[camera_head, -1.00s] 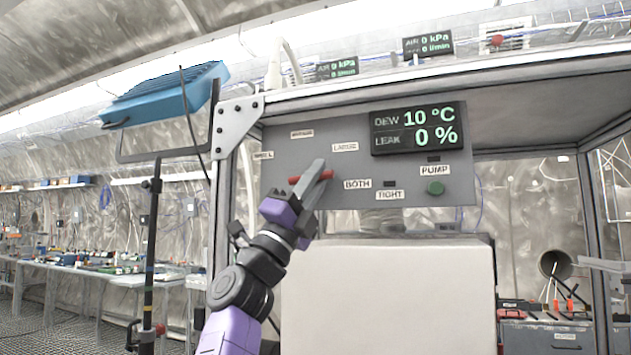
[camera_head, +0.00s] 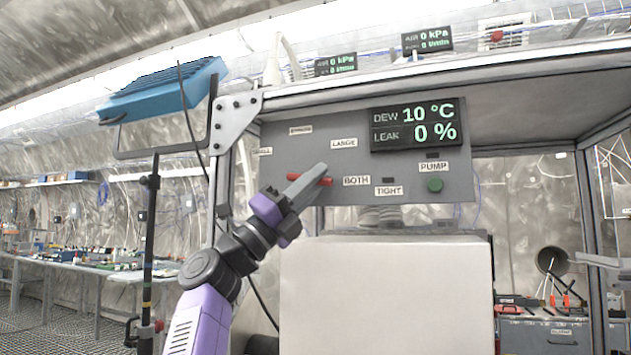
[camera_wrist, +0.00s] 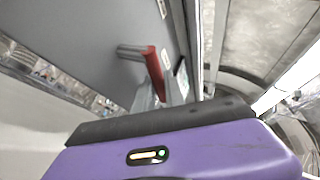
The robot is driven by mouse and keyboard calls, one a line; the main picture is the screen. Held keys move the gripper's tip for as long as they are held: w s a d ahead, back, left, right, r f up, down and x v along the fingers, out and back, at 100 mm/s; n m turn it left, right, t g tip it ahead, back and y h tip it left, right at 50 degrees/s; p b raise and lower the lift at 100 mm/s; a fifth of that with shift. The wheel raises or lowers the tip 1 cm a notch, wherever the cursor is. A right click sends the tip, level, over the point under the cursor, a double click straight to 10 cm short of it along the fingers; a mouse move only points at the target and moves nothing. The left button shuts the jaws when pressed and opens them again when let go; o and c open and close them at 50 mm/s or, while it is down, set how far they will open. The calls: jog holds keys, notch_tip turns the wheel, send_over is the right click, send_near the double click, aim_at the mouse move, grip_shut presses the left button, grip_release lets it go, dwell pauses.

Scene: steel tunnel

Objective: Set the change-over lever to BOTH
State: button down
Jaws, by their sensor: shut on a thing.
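The change-over lever (camera_head: 296,177) is a red bar on the grey panel. It lies nearly level, its right end slightly lower and pointing toward the BOTH label (camera_head: 357,180). In the wrist view the lever (camera_wrist: 154,72) stands off the panel on a grey shaft. My gripper (camera_head: 316,174) reaches up from the lower left and is shut on the lever, its grey fingers crossing the bar and hiding its middle. The wrist view shows the finger tips partly, behind the purple gripper body.
The panel (camera_head: 400,168) also bears a LARGE label (camera_head: 344,143), a TIGHT label (camera_head: 388,191), a green PUMP button (camera_head: 435,185) and a display (camera_head: 416,127) reading 10 °C and 0 %. A white box (camera_head: 388,300) stands below.

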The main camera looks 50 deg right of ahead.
jog(key=c, duration=1.7)
grip_release()
jog(key=shift+s+d, duration=0.1)
jog(key=v, duration=0.8)
jog(key=shift+r, duration=0.1)
